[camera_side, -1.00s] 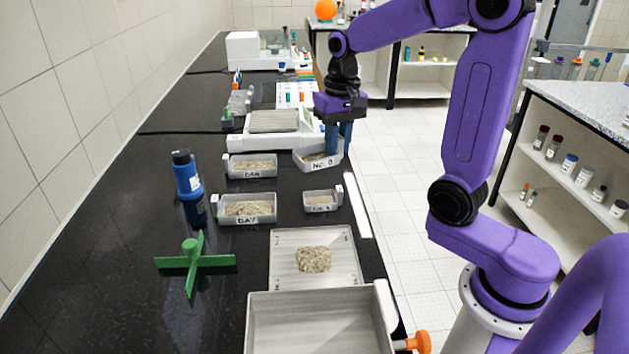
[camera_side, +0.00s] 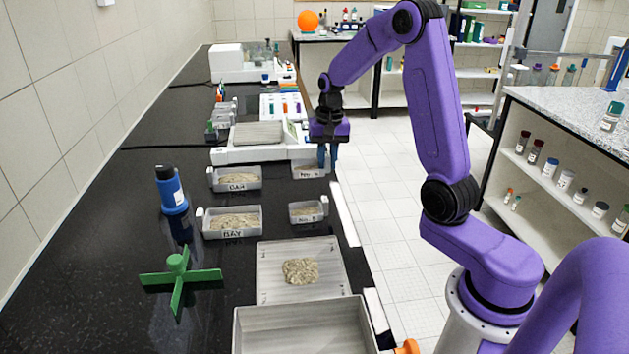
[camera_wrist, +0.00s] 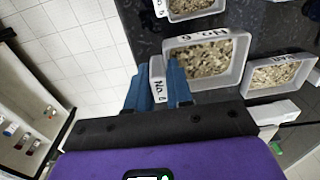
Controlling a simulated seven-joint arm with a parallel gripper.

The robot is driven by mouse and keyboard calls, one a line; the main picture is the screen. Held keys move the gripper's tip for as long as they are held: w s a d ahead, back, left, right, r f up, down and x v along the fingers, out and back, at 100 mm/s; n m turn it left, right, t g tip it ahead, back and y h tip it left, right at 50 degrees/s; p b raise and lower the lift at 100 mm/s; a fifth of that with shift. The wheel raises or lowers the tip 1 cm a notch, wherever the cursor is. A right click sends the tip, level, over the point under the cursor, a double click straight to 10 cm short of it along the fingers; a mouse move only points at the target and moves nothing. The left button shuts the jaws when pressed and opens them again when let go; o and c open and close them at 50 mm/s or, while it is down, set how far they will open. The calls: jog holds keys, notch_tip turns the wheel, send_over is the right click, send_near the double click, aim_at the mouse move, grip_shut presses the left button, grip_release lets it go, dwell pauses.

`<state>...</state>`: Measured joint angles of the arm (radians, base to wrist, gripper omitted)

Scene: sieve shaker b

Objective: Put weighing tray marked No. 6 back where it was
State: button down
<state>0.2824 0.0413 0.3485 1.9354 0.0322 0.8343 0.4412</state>
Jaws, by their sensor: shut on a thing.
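The weighing tray marked No. 6 (camera_side: 308,174) is a small pale tray of grey-brown grains. It is at the right of the bench, right of the DAR tray. In the wrist view tray No. 6 (camera_wrist: 206,37) appears level, with its grains inside. My gripper (camera_side: 328,157) points down at the tray's right end. In the wrist view my gripper (camera_wrist: 155,92) has its blue fingers shut on the tray's labelled end tab. I cannot tell whether the tray's underside touches the bench.
The DAR tray (camera_side: 236,187) is to the left, with the BAY tray (camera_side: 232,231) and a smaller tray (camera_side: 308,218) nearer. A white balance (camera_side: 260,153) stands just behind. A blue bottle (camera_side: 171,195) and green cross (camera_side: 180,277) stand left. The bench's right edge is close.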

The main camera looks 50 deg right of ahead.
send_over(314, 191)
notch_tip(314, 191, down, 6)
jog(key=shift+s+f, duration=0.1)
jog(key=shift+s, duration=0.05)
jog(key=shift+d+f, duration=0.1)
jog(key=shift+f, duration=1.4)
jog(key=shift+f, duration=0.1)
jog(key=c, duration=1)
grip_release()
